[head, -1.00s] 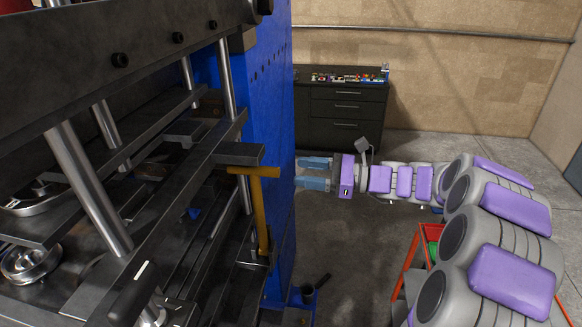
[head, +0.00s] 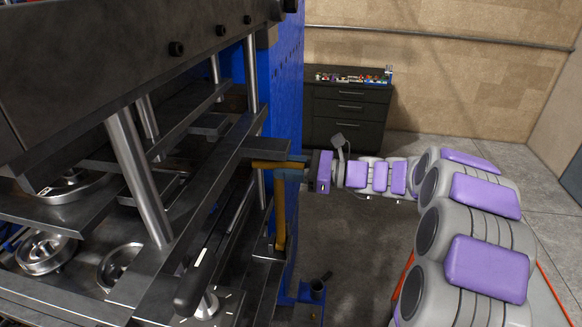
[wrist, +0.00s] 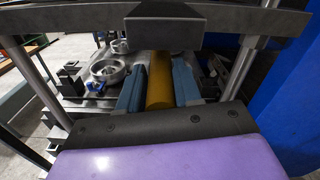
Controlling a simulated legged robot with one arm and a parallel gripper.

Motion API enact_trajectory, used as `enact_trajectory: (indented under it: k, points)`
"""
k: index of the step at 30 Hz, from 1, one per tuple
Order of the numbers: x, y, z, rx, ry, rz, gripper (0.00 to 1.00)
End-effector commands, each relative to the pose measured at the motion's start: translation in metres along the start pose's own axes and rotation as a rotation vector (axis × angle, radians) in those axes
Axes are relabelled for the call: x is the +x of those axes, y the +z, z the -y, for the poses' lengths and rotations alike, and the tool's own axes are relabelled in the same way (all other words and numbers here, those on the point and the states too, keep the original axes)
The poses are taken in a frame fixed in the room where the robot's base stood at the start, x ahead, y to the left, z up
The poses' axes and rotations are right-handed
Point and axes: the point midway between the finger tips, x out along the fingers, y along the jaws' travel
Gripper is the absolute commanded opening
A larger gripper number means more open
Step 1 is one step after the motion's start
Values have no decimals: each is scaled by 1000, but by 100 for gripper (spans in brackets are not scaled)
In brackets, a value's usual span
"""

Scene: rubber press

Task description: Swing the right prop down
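The right prop is a yellow bar (head: 279,215) with a crosspiece at its top. It stands upright at the near right corner of the press, under a dark block (head: 263,150). My gripper (head: 291,168) is at the upper part of the prop, coming in from the right. In the wrist view the prop (wrist: 160,85) runs between my two blue fingers (wrist: 160,88), one on each side. The prop fills most of the gap. Whether the fingers press on it cannot be told.
The dark press frame (head: 160,200) with its steel columns fills the left side. A blue press wall (head: 281,75) stands behind the prop. Round metal moulds (head: 45,252) lie on the press plates. A dark cabinet (head: 347,115) stands at the back. Open floor lies to the right.

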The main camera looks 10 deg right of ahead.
Motion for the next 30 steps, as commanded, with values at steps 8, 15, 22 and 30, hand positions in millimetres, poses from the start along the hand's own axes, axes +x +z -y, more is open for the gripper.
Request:
enact_trajectory:
  k: [8,15,22,30]
  points:
    - [-13,-1,5,2,-1,8,2]
    - [-20,-2,6,3,-6,9,0]
    - [-25,-2,6,-4,-9,11,0]
    - [-28,-1,-17,-79,-12,13,0]
